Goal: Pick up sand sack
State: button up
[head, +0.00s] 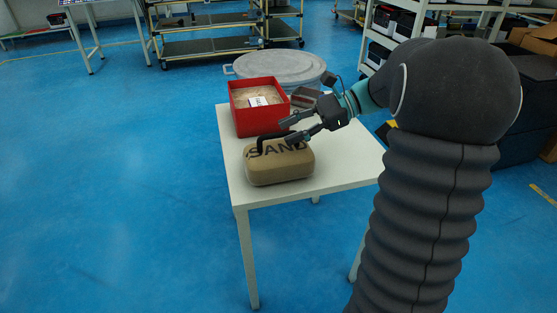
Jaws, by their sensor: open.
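A tan sand sack (279,168) with black "SAND" lettering lies near the front edge of a small white table (328,177). My gripper (284,130) comes in from the right, just above the back of the sack. Its fingers are apart and point left, with nothing seen between them. Whether a finger touches the sack cannot be told from this view.
A red box (262,122) with sandy contents and a white label stands behind the sack. A round grey lid (280,67) is behind the table. Shelving racks (210,45) stand at the back. The blue floor (110,190) to the left is clear.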

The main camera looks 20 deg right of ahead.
aim_at(279, 134)
jog(key=x, duration=0.3)
jog(key=shift+w+a+f, duration=0.1)
jog(key=shift+a+f, duration=0.05)
grip_shut()
jog(key=shift+r, duration=0.25)
